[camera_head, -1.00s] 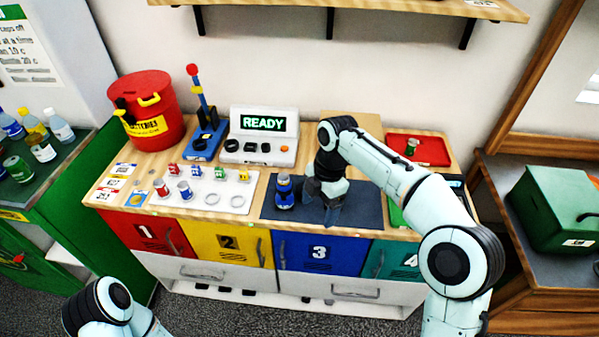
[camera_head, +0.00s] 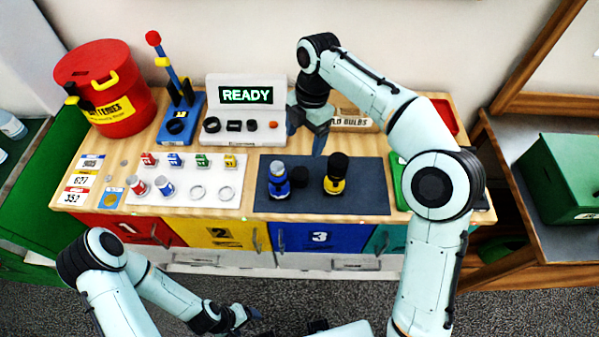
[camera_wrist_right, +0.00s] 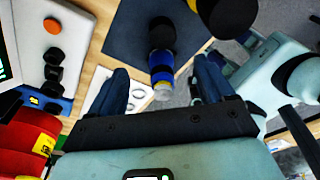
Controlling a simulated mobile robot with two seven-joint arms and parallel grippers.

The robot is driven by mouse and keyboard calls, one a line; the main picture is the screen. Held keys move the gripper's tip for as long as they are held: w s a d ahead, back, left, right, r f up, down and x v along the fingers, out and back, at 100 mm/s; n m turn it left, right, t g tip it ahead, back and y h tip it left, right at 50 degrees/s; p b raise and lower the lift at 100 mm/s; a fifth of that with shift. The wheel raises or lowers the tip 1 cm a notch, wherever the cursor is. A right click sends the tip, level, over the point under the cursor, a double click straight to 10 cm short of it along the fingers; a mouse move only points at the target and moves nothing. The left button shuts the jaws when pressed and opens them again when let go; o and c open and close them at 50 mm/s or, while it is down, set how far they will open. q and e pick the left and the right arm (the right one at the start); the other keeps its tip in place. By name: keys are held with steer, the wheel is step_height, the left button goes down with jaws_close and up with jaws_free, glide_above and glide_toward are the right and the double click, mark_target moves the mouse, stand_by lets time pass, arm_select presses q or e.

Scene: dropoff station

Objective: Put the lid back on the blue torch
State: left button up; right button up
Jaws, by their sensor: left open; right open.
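The blue torch (camera_head: 279,182) stands upright on the dark mat, with a pale top showing. A black cap (camera_head: 299,177), apparently its lid, sits on the mat just right of it. In the right wrist view the torch (camera_wrist_right: 160,62) appears between the fingers but beyond them, with the black cap (camera_wrist_right: 161,35) above it. My right gripper (camera_head: 306,130) is open and empty, raised near the mat's back edge behind the torch. My left gripper (camera_head: 240,317) is open, low in front of the cabinet, away from the torch.
A yellow torch (camera_head: 336,180) with a black head stands right of the cap. The dark mat (camera_head: 365,200) is bare at its right side. A white tray (camera_head: 225,200) with small batteries and rings lies left. A READY display (camera_head: 246,95) stands behind.

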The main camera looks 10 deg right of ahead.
steer(key=b, duration=0.2)
glide_above(300, 173)
steer(key=f, duration=0.7)
steer(key=shift+w+d+f, duration=0.15)
steer(key=shift+w+d, duration=0.15)
arm_select(q)
steer(key=shift+s+f, duration=0.4)
steer(key=shift+f, duration=0.3)
steer(key=shift+s+f, duration=0.35)
steer(key=shift+f, duration=0.3)
arm_select(e)
steer(key=shift+w+a+f, duration=0.1)
steer(key=shift+f, duration=0.35)
steer(key=f, duration=0.2)
steer(key=s+f+b, duration=0.1)
steer(key=shift+f, duration=0.4)
steer(key=shift+a+f, duration=0.15)
steer(key=shift+f, duration=0.5)
arm_select(q)
steer(key=shift+s+f, duration=0.35)
steer(key=shift+f, duration=0.25)
arm_select(e)
steer(key=c, duration=1.1)
